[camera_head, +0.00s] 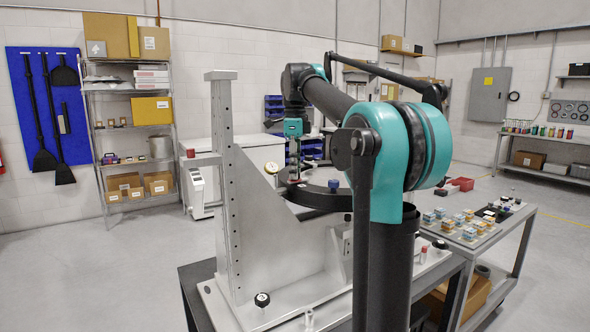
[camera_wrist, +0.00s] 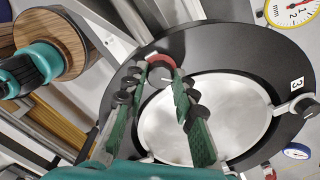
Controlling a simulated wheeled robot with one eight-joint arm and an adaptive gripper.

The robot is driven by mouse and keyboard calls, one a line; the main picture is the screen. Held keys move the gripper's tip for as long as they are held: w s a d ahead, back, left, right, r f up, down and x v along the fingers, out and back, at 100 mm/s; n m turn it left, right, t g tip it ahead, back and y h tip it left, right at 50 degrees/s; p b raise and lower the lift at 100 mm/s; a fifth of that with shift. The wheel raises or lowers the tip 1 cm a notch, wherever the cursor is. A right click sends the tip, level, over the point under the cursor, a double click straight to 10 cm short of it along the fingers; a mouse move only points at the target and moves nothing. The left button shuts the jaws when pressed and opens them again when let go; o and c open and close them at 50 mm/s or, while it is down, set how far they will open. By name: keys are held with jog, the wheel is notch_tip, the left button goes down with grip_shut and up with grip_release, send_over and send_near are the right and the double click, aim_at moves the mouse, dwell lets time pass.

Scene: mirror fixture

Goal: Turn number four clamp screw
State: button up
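My gripper (camera_head: 293,165) points down at the far side of the black ring (camera_head: 325,198) on the grey fixture. In the wrist view, the two green fingers of my gripper (camera_wrist: 159,68) reach the rim of the black ring (camera_wrist: 232,45). A round dark clamp-screw knob with a red edge (camera_wrist: 162,72) lies between the fingertips. I cannot tell whether the fingers press on it or stand just apart. Its number does not show. Another clamp (camera_wrist: 303,106) sits at the ring's right, beside a label "3" (camera_wrist: 296,83). A pale, shiny round mirror (camera_wrist: 215,115) lies inside the ring.
The fixture's tall grey post (camera_head: 223,170) and slanted bracket (camera_head: 265,215) stand left of the ring. A dial gauge (camera_wrist: 292,12) is close to the ring's upper right in the wrist view. A side table (camera_head: 480,230) holds several small blocks.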

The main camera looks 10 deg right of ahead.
grip_shut()
jog(key=shift+n, duration=0.3)
